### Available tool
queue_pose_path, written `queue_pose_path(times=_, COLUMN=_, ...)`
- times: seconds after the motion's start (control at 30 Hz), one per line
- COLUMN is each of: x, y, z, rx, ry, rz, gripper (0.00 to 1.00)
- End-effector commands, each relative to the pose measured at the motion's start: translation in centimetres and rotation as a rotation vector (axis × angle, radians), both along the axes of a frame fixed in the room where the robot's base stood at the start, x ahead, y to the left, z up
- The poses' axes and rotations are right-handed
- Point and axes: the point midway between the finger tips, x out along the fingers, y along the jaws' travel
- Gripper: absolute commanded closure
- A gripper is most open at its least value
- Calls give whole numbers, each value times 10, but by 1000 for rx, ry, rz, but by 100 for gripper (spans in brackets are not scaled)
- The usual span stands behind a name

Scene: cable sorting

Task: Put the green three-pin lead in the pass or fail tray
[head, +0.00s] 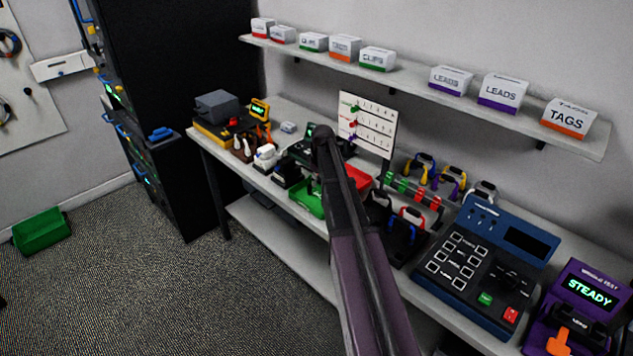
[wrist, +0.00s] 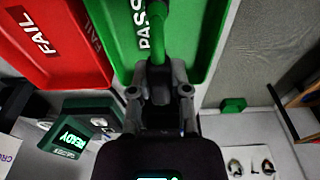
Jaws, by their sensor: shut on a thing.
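My gripper (wrist: 160,85) is shut on the green lead (wrist: 157,42) in the wrist view. A green curved part of the lead shows beyond the fingers; its pins are hidden. The lead and fingers overlap the green tray marked PASS (wrist: 190,40); I cannot tell the height between them. The red tray marked FAIL (wrist: 75,70) lies directly to the left. In the head view the green tray (head: 308,200) and red tray (head: 360,178) sit on the bench beside my arm, which hides most of the gripper and the lead.
A dark green device showing READY (wrist: 68,143) stands near the trays. A sign board (head: 368,125) rises behind them. A rack of coloured leads (head: 415,190) and a blue keypad unit (head: 485,265) stand to the right. A shelf of boxes (head: 420,78) runs above.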

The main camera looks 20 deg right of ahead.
Motion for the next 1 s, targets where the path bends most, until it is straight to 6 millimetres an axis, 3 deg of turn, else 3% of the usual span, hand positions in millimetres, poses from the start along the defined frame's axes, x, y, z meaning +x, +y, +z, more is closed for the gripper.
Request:
queue_pose_path(times=0.47, x=0, y=0, z=-2, rx=0, ry=0, rz=0, gripper=100)
queue_pose_path(times=0.5, x=0, y=0, z=-2, rx=0, ry=0, rz=0, gripper=74)
queue_pose_path(times=0.63, x=0, y=0, z=-2, rx=0, ry=0, rz=-1, gripper=36)
queue_pose_path(times=0.9, x=0, y=0, z=-2, rx=0, ry=0, rz=-1, gripper=36)
queue_pose_path(times=0.93, x=0, y=0, z=-2, rx=0, ry=0, rz=-1, gripper=33)
queue_pose_path(times=1.0, x=0, y=0, z=-2, rx=0, ry=0, rz=-1, gripper=13)
